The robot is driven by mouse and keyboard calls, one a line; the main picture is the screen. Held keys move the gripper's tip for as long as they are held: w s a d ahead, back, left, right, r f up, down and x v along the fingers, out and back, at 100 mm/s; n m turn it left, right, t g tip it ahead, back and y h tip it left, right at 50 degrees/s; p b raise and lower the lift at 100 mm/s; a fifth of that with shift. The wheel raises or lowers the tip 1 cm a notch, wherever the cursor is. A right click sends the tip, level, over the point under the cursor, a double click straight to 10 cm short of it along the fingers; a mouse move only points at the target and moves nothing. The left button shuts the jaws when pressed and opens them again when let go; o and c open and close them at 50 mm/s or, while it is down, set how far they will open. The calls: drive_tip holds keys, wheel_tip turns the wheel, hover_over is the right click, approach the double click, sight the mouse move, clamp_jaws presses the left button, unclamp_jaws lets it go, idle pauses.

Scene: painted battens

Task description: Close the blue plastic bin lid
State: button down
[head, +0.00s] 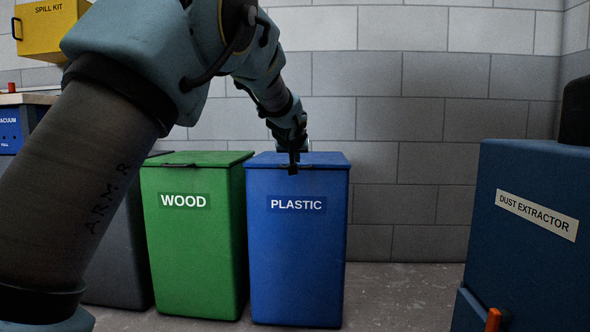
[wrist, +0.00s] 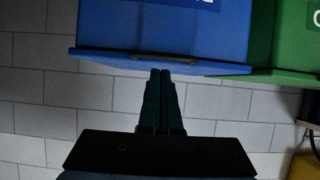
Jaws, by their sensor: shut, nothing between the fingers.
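The blue plastic bin (head: 298,255) stands against the wall with its PLASTIC label facing me. Its blue lid (head: 330,159) lies flat on the rim and looks closed; no gap shows. My gripper (head: 293,168) is shut and empty, pointing down at the middle of the lid's front edge, and hides part of it. In the wrist view, which is upside down, my fingertips (wrist: 161,71) come close to the lid's dark handle (wrist: 165,58). I cannot tell whether they touch it.
A green WOOD bin (head: 195,245) stands close on the left, its lid down, with a dark grey bin (head: 118,255) beyond it. A blue dust extractor (head: 525,230) stands at the right. Floor (head: 400,295) between it and the blue bin is clear. A yellow spill kit (head: 48,30) hangs upper left.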

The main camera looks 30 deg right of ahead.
drive_tip(key=s+a+f, duration=0.3)
drive_tip(key=s+a, duration=0.1)
drive_tip(key=s, duration=0.1)
drive_tip(key=shift+f, duration=0.25)
drive_tip(key=shift+a, duration=0.2)
drive_tip(key=w+a+f+n+g+y+p, duration=0.1)
drive_tip(key=w+a+f+y+p, duration=0.1)
drive_tip(key=a, duration=0.7)
drive_tip(key=w+a+f+n+g+y+p, duration=0.1)
drive_tip(key=w+a+f+n+y+p, duration=0.15)
drive_tip(key=a, duration=0.75)
drive_tip(key=w+a+f+n+g+y+p, duration=0.1)
drive_tip(key=a+f+p, duration=0.1)
drive_tip(key=a, duration=0.7)
drive_tip(key=s+a+f+n+g+y+p, duration=0.1)
drive_tip(key=s+a+g+p, duration=0.2)
drive_tip(key=s+a, duration=0.75)
drive_tip(key=s+a+n+g+y+p, duration=0.1)
drive_tip(key=s+a+g+p, duration=0.15)
drive_tip(key=s+a, duration=0.8)
wheel_tip(320, 180, up, 38)
drive_tip(key=w+a+p, duration=0.2)
drive_tip(key=p, duration=3.7)
drive_tip(key=shift+w+f, duration=0.25)
drive_tip(key=shift+w, duration=0.1)
drive_tip(key=shift+t, duration=0.25)
